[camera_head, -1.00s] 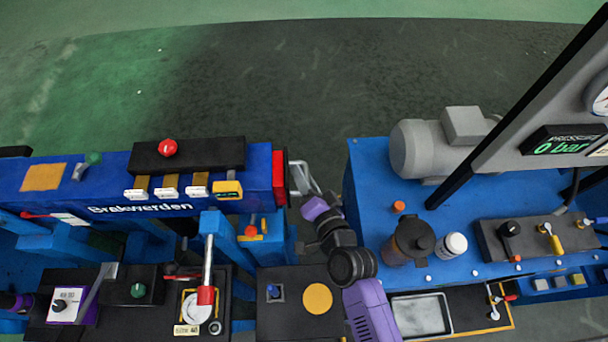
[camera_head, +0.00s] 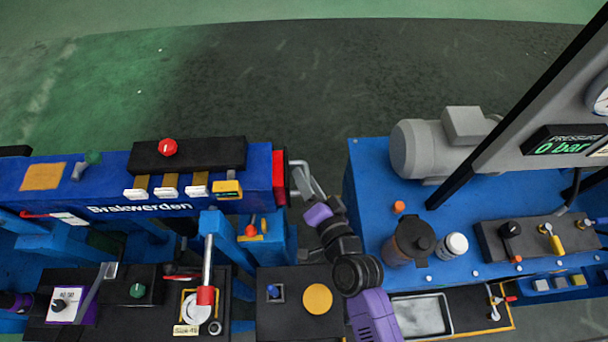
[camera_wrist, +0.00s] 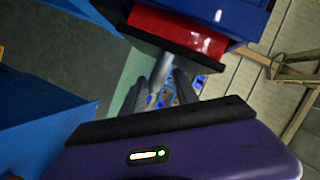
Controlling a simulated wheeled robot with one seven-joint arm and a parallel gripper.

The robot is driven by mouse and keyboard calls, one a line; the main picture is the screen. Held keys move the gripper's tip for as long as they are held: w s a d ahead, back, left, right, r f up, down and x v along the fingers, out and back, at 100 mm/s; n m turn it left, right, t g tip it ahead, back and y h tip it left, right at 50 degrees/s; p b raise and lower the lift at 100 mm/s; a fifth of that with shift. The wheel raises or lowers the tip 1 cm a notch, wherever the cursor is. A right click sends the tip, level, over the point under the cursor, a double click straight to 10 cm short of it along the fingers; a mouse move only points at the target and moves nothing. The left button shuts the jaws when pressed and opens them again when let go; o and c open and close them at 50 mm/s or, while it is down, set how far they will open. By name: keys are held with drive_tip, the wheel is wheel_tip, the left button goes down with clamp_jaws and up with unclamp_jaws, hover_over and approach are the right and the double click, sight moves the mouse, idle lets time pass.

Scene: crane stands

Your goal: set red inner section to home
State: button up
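The red inner section (camera_head: 280,178) shows as a short red end at the right of the blue beam. In the wrist view it is a red block (camera_wrist: 180,30) with a dark end plate. A grey bar (camera_wrist: 161,70) stands out from that plate. My gripper (camera_head: 306,181) is just right of the red end in the head view. In the wrist view my gripper (camera_wrist: 160,85) has its two dark fingers apart, one on each side of the bar, with a gap visible at the right finger. Whether either finger touches the bar cannot be told.
The blue beam (camera_head: 75,183) carries a black block with a red knob. At right is a blue bench (camera_head: 372,200) with a grey motor (camera_head: 430,150), a dark bottle (camera_head: 412,240) and a white jar (camera_head: 455,244). Below is a black panel (camera_head: 285,318). Open floor lies behind.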

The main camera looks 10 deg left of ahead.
drive_tip(key=b+v, duration=0.1)
drive_tip(key=v, duration=0.5)
drive_tip(key=shift+d, duration=0.1)
drive_tip(key=shift+w, duration=0.1)
drive_tip(key=s+d+r+n+t+h, duration=0.35)
drive_tip(key=s+d+r, duration=0.4)
drive_tip(key=d, duration=0.35)
drive_tip(key=s+d+r+n+g+h, duration=0.1)
drive_tip(key=s+d+r+h, duration=0.1)
drive_tip(key=s+d, duration=0.3)
drive_tip(key=s+d+r+g+h, duration=0.1)
drive_tip(key=s+d, duration=0.4)
drive_tip(key=s, duration=0.9)
drive_tip(key=shift+d+r+n+h, duration=0.2)
drive_tip(key=shift+r+n+h, duration=0.15)
drive_tip(key=shift+r+h, duration=0.45)
